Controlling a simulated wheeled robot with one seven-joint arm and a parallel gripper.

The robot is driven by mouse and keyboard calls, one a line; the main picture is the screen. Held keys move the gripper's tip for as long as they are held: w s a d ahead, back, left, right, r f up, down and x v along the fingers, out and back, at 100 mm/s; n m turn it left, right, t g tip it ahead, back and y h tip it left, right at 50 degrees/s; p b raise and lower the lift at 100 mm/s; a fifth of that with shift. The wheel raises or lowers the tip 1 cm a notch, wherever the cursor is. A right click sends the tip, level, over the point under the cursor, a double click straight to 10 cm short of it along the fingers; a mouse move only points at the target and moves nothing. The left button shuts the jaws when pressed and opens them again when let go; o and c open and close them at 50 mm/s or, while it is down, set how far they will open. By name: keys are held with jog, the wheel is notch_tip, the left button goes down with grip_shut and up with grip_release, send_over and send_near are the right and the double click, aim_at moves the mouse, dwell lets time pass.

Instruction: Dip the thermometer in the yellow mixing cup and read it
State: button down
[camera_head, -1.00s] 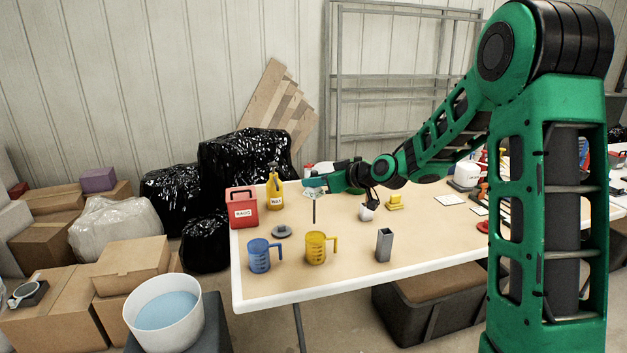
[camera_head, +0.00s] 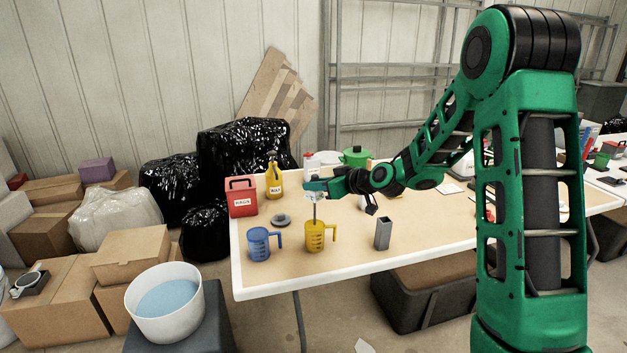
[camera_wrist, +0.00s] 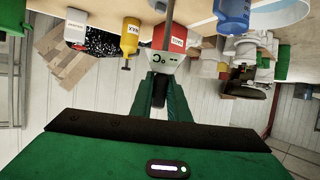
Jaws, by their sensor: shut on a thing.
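My gripper (camera_head: 317,190) is shut on the thermometer and holds it upright above the yellow mixing cup (camera_head: 314,236). The thermometer's thin grey probe (camera_head: 315,211) points down and its lower end meets the cup's mouth; I cannot tell how deep the tip is. In the wrist view, upside down, the thermometer's head (camera_wrist: 157,59) sits at my gripper (camera_wrist: 160,88), with "°C" and what look like dashes on its display. The yellow cup is not clearly seen in the wrist view.
A blue cup (camera_head: 259,245) stands left of the yellow one, a grey upright holder (camera_head: 382,234) to the right. A grey disc (camera_head: 281,220), red "HAUS" can (camera_head: 242,199) and yellow bottle (camera_head: 273,182) stand behind. The table's front edge (camera_head: 340,275) is clear.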

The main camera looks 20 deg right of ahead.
aim_at(315, 174)
jog(key=shift+f, duration=3.3)
dwell(2.9)
jog(key=shift+r, duration=4.9)
